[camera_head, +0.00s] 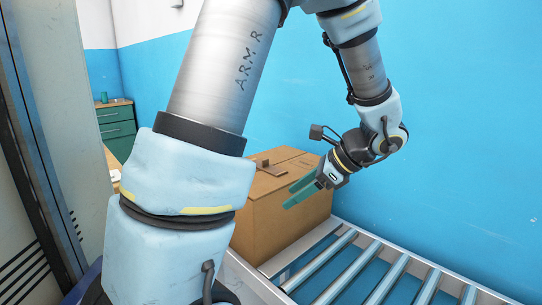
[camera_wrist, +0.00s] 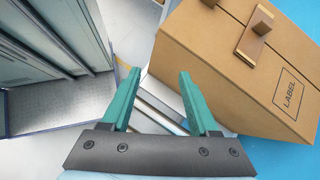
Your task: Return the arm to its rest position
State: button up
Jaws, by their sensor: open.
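My gripper (camera_head: 300,189) has teal fingers and hangs in front of the cardboard box in the head view. In the wrist view my gripper (camera_wrist: 158,92) shows its two fingers spread apart with nothing between them. My arm is bent, reaching up and across the head view, with its wrist angled down to the left. The brown cardboard box (camera_head: 285,215) sits at the near end of the roller conveyor. In the wrist view the box (camera_wrist: 215,65) lies to the right of the fingers, with a printed label on one side.
A small brown block-like piece (camera_wrist: 254,35) lies on the box top. The roller conveyor (camera_head: 372,243) runs toward the lower right, its visible rollers bare. A grey metal cabinet (camera_head: 35,140) stands at the left.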

jog(key=s+a+f+n+g+h+p, duration=0.1)
jog(key=a+n+h, duration=0.3)
jog(key=n, duration=0.6)
jog(key=s+a+n+g+h+p, duration=0.1)
jog(key=s+a+n+h+p, duration=0.1)
jog(key=a+n, duration=0.6)
jog(key=shift+s+a+f+n+h, duration=0.2)
jog(key=shift+s+f+n+h, duration=0.2)
jog(key=shift+s+n+h, duration=0.45)
